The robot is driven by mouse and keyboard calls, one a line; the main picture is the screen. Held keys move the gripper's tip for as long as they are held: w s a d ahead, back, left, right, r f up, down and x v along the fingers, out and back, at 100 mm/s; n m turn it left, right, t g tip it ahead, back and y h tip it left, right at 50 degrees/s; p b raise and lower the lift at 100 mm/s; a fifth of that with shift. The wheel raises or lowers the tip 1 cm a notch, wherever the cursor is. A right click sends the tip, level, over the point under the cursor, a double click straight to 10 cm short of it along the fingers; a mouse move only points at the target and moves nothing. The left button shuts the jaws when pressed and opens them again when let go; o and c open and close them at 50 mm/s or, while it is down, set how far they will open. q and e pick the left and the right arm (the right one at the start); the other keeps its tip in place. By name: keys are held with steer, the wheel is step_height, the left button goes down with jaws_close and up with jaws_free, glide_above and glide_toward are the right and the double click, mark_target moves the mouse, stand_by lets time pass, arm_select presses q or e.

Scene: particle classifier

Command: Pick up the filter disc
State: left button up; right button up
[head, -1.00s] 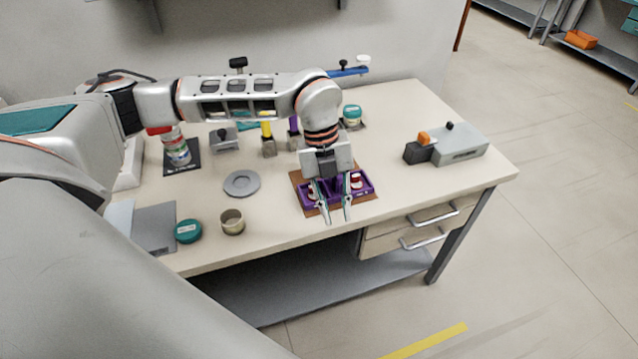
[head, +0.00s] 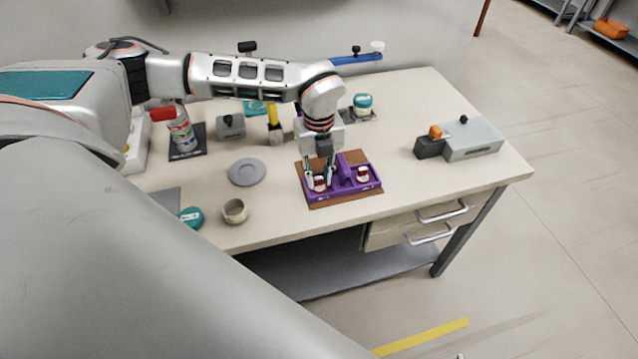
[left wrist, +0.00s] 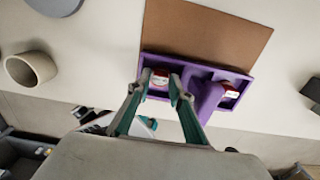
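A flat grey disc (head: 247,172) lies on the table left of a purple holder (head: 375,188); its edge also shows in the left wrist view (left wrist: 42,10). The holder has two compartments. Each holds a small red-and-white round piece, one on the left (head: 320,184) and one on the right (head: 363,173). I cannot tell from looks which of these is the filter disc. My left gripper (head: 320,182) points down over the left compartment. In the left wrist view its fingertips (left wrist: 161,84) stand either side of the left piece (left wrist: 159,82), apart, with no clear grip. My right gripper is out of view.
The purple holder stands on a brown board (head: 350,157). A beige cup (head: 235,211) and a teal lid (head: 191,217) are at the front left. A grey box (head: 475,140) is at the right. A red-topped bottle (head: 182,133) stands at the back left.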

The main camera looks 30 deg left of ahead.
arm_select(q)
steer(key=shift+f, duration=0.2)
jaws_close()
steer(key=shift+r, duration=0.1)
